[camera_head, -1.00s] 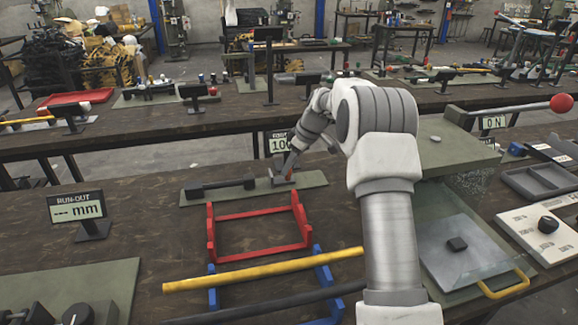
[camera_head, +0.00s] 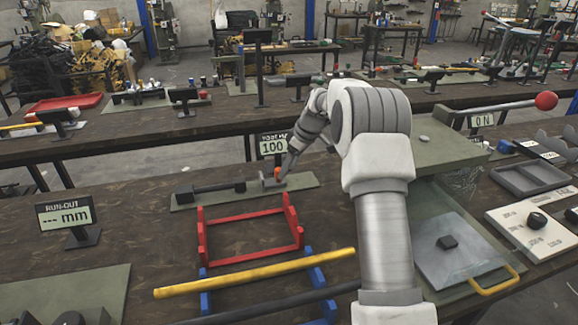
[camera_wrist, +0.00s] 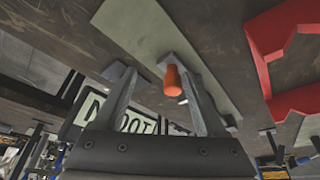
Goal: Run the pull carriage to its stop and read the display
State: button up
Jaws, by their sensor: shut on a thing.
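The pull rig's grey-green base plate (camera_head: 302,181) lies at mid-table, with a dark bar (camera_head: 210,189) along its left part. The small carriage (camera_head: 267,183) with an orange handle (camera_head: 278,173) sits right of the bar. My gripper (camera_head: 281,177) is down at that handle. In the wrist view, the orange handle (camera_wrist: 172,82) stands between the fingers of my gripper (camera_wrist: 148,70), nearer the right one. Contact of the fingers with the handle is hard to see.
A red stand (camera_head: 250,249) and blue supports (camera_head: 313,268) with a yellow rod (camera_head: 255,273) stand in front. A run-out display (camera_head: 65,213) is at left. A lever rig with a red ball (camera_head: 545,101) and a dial box (camera_head: 535,228) are at right.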

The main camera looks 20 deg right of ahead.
jog(key=shift+w+a+f, duration=0.1)
jog(key=shift+a, duration=0.15)
jog(key=shift+d, duration=0.1)
jog(key=shift+d+r+p, duration=0.15)
jog(key=shift+r+p, duration=0.2)
jog(key=shift+r, duration=0.4)
jog(key=p+v, duration=0.9)
jog(key=v, duration=0.9)
jog(key=shift+s+d+r, duration=0.15)
jog(key=shift+s+d, duration=0.05)
jog(key=shift+s, duration=0.1)
dwell(0.3)
dwell(0.4)
jog(key=p+v, duration=0.2)
jog(key=v, duration=1.5)
jog(key=shift+d+r, duration=0.15)
jog(key=shift+d, duration=0.05)
jog(key=shift+s, duration=0.1)
